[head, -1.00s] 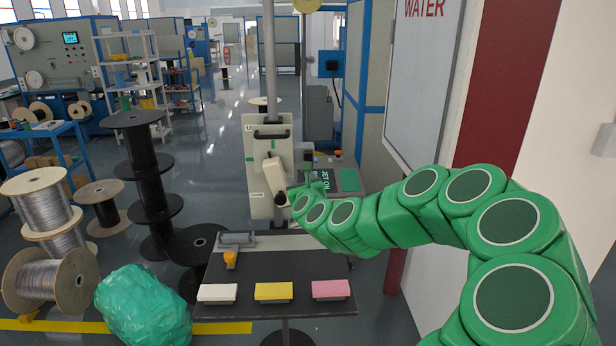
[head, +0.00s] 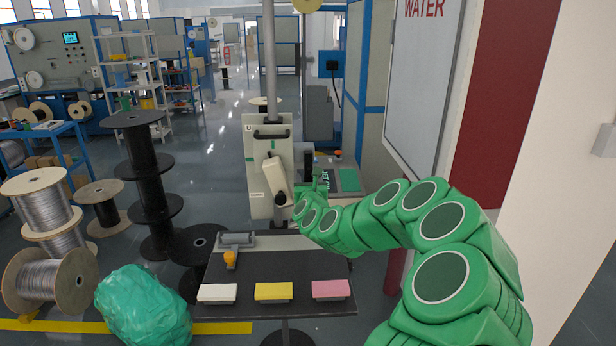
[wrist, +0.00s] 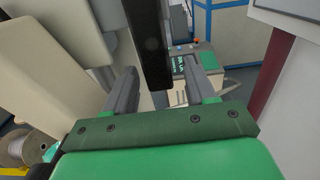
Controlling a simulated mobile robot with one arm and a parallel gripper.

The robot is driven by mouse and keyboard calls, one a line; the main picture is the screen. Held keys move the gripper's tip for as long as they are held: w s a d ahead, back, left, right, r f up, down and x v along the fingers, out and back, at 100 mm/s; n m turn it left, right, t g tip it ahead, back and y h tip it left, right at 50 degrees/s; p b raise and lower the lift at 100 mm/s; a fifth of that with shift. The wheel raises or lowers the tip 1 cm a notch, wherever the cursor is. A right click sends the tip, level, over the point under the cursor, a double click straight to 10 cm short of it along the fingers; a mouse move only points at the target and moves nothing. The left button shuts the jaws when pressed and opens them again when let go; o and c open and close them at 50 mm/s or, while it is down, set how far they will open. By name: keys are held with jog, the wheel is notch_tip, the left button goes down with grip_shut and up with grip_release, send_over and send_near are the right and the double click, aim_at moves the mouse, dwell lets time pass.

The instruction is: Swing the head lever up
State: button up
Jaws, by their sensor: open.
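The head lever (head: 276,174) is a cream arm on the front of a pale upright machine head (head: 259,152). It slants down to a dark grip (head: 280,199) at its lower end. My gripper (head: 296,196) is just right of that grip. In the wrist view my gripper (wrist: 161,82) is open, with a grey finger on each side. A black bar (wrist: 150,45), apparently the lever's grip, comes down between the fingers with a gap to each. Whether it touches a finger further in cannot be told. The cream surface at left (wrist: 45,55) looks like part of the machine.
A control panel (head: 340,179) stands right of the machine.

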jog(key=shift+w, duration=1.6)
grip_shut()
